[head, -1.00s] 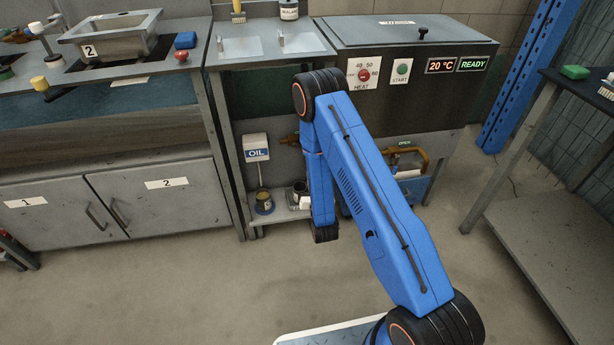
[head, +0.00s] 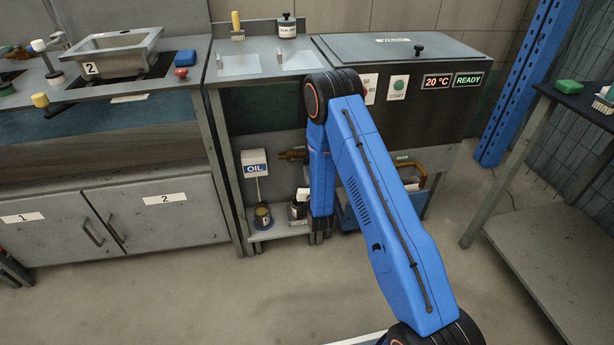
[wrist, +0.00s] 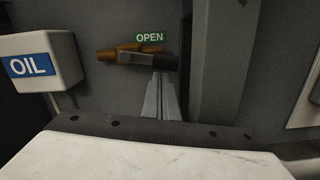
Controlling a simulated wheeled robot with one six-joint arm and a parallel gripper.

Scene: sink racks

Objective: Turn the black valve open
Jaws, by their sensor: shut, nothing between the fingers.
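In the wrist view the valve's black lever (wrist: 150,60) points to the right from its brass body (wrist: 120,54), just below a green OPEN label (wrist: 150,37). My gripper's two fingers (wrist: 161,80) are shut together and empty. Their tips are just under the lever's right part; I cannot tell whether they touch it. In the head view a brass pipe fitting (head: 292,154) shows left of my blue arm, and the lever is hidden behind the arm. My gripper is mostly hidden there too.
A white OIL box (wrist: 40,62) is left of the valve; it also shows in the head view (head: 254,162). A grey post (wrist: 212,60) stands close on the right. A can (head: 262,216) is on the low shelf. A brass pipe with a blue bin (head: 350,215) is farther right.

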